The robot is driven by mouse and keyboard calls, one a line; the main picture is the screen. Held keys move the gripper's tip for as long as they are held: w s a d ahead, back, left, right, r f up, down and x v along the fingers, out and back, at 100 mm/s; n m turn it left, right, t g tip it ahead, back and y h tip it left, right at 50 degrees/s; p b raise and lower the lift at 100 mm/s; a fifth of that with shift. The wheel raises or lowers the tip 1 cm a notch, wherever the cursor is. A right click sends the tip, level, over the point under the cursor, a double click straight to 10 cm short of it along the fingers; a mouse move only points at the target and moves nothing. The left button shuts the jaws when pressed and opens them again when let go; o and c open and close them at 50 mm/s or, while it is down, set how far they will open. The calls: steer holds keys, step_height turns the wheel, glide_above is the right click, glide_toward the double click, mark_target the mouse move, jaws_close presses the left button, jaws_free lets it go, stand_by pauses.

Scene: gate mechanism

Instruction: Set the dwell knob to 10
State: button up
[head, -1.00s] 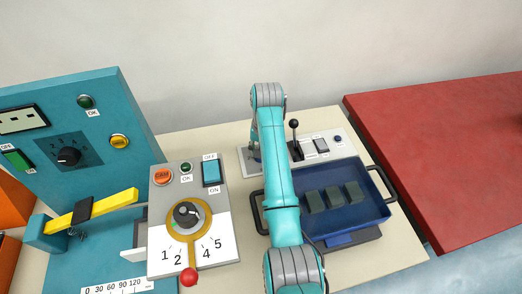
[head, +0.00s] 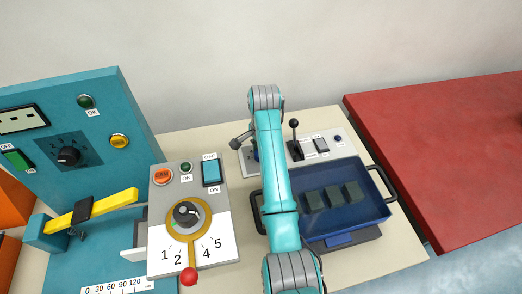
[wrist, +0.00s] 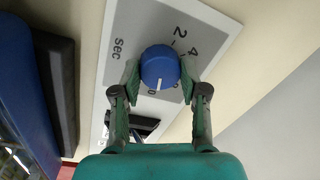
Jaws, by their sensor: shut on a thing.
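The blue dwell knob (wrist: 160,68) sits on a light grey panel marked "sec", with 2 and 4 printed beyond it. Its white pointer line faces my gripper's side, near a partly covered mark ending in 0; I cannot read the full number. My gripper (wrist: 159,80) has one finger on each side of the knob and is shut on it. In the head view, the panel (head: 329,154) stands behind the blue tray, and the gripper (head: 243,141) is at its left end, partly hidden by my arm. A bit of the knob seems to show there.
A blue tray (head: 378,218) with dark blocks stands in front. A grey control box (head: 158,218) with a yellow-ringed dial is at the left.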

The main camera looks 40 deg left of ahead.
steer(key=shift+m, duration=0.4)
steer(key=o, duration=1.1)
steer(key=shift+o, duration=0.2)
